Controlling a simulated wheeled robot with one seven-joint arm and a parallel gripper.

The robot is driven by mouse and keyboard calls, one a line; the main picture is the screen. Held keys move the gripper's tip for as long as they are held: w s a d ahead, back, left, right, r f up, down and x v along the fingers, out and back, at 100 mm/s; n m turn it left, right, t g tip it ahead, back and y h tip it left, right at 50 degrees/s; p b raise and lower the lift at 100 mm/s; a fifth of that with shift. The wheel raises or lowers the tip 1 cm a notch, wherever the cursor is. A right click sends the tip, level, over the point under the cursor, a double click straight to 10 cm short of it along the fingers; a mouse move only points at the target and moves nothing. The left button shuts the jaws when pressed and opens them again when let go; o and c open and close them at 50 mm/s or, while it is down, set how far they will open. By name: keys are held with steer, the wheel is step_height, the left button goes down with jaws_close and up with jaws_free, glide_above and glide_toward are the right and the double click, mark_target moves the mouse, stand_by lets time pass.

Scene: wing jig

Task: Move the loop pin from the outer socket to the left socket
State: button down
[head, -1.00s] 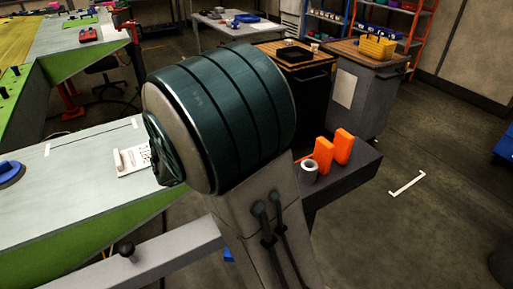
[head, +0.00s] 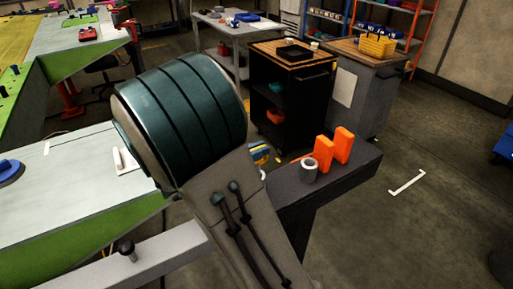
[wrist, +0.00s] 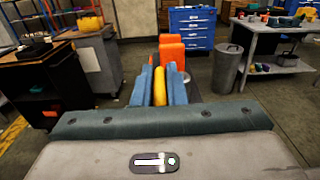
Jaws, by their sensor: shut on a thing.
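My gripper (wrist: 160,78) has two blue fingers, shut on a yellow piece, which I take to be the loop pin (wrist: 160,90). It is held upright between them in the wrist view, and its lower end is hidden. In the head view, bits of blue and yellow show just right of my large arm link, which hides the rest. No outer or left socket can be made out in either view.
Two orange blocks (head: 323,152) and a grey-white ring (head: 310,170) stand on a dark ledge (head: 345,172). A pale beam (head: 175,255) carries a black knob (head: 127,250). The pale green-sided table (head: 70,185) is at left.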

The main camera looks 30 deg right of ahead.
steer(key=c, duration=1.5)
jaws_free()
steer(key=shift+f, duration=0.1)
